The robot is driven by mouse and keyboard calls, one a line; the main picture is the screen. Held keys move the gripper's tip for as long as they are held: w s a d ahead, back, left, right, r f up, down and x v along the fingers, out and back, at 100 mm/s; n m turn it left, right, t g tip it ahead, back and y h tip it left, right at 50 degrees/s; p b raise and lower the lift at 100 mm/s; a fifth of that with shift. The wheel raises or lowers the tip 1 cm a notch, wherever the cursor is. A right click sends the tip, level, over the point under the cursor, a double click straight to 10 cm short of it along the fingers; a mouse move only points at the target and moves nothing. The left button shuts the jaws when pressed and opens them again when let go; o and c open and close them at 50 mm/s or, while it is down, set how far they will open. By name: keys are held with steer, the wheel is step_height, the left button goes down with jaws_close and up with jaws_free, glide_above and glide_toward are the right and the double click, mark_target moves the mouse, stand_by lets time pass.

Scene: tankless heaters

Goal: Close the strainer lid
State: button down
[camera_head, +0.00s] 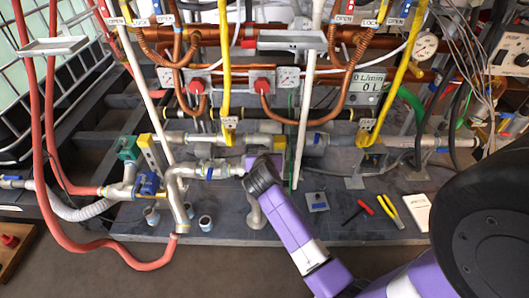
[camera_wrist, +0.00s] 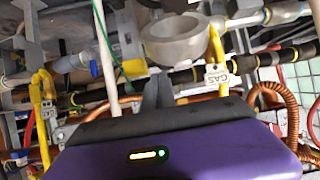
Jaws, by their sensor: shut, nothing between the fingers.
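A round grey metal fitting (camera_wrist: 175,40) with a hollow, ring-like face shows at the top of the wrist view, just beyond my fingers; it looks like the strainer or its lid, but I cannot tell which. My gripper (camera_wrist: 158,90) is shut and empty, its dark fingers together below and left of this fitting, with a small gap in the picture. In the head view my purple arm reaches up from the lower right to the pipe run, and its wrist hides the fingertips and the strainer area. A pale pipe piece (camera_head: 256,213) shows just below my wrist.
Copper pipes, yellow gas pipes (camera_head: 227,70) and red hoses (camera_head: 40,130) crowd around. Pliers (camera_head: 391,211), a red-handled tool (camera_head: 358,212) and a white booklet (camera_head: 416,212) lie on the grey bench. Small cups (camera_head: 205,223) stand at left. Some bench front is clear.

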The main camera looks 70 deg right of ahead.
steer(key=s+a+f+h+b, duration=0.1)
steer(key=s+a+f+b, duration=0.1)
steer(key=b, duration=0.5)
steer(key=shift+a+f+t+h, duration=0.4)
steer(key=shift+a+f, duration=0.5)
steer(key=shift+a, duration=0.4)
